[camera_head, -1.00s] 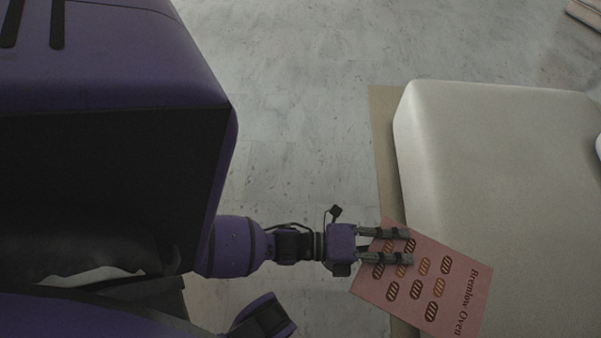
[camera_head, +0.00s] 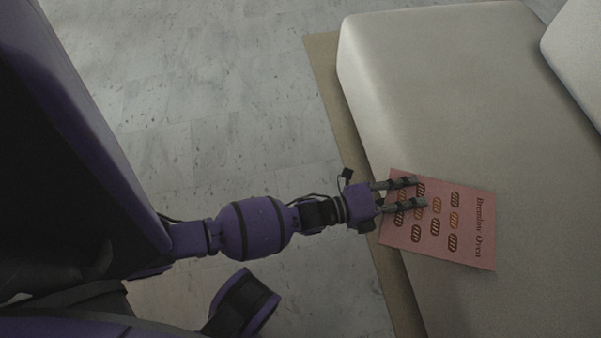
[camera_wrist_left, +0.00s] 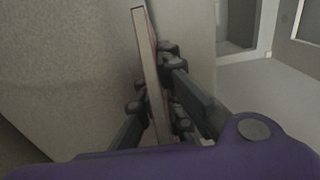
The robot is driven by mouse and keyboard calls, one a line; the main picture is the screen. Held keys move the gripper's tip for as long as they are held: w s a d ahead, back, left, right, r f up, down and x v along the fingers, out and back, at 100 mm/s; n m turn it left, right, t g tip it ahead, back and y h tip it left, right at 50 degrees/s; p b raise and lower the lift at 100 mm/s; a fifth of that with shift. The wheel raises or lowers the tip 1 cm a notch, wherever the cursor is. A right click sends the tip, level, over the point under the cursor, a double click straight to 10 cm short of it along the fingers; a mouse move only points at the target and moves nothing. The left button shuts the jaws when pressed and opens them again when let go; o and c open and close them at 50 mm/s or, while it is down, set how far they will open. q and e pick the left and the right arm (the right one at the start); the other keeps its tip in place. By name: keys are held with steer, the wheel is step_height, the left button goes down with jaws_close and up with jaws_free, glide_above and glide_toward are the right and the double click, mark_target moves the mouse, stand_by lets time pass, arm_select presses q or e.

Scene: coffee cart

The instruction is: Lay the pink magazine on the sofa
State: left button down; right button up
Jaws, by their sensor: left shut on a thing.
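The pink magazine (camera_head: 440,238), printed with "Bremlow Oven" and rows of brown and orange loaf shapes, is over the near edge of the pale sofa (camera_head: 420,75) in the head view. My left gripper (camera_head: 417,193) is shut on its left edge. In the left wrist view the magazine (camera_wrist_left: 150,62) shows edge-on between the fingers of my left gripper (camera_wrist_left: 156,85), beside the pale sofa surface (camera_wrist_left: 60,60). I cannot tell whether the magazine touches the seat. My right gripper is not in view.
A beige strip (camera_head: 330,85) runs along the sofa's left side. A white cushion or backrest (camera_head: 580,50) is at the upper right. The sofa seat around the magazine is bare. Pale marble floor (camera_head: 210,100) is clear left of the sofa.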

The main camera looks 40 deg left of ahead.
arm_select(q)
steer(key=f, duration=0.1)
steer(key=f+b, duration=0.2)
steer(key=shift+w+d+f, duration=0.2)
steer(key=shift+w+f, duration=0.1)
steer(key=shift+f, duration=0.2)
steer(key=c, duration=1.9)
jaws_free()
steer(key=shift+s, duration=0.1)
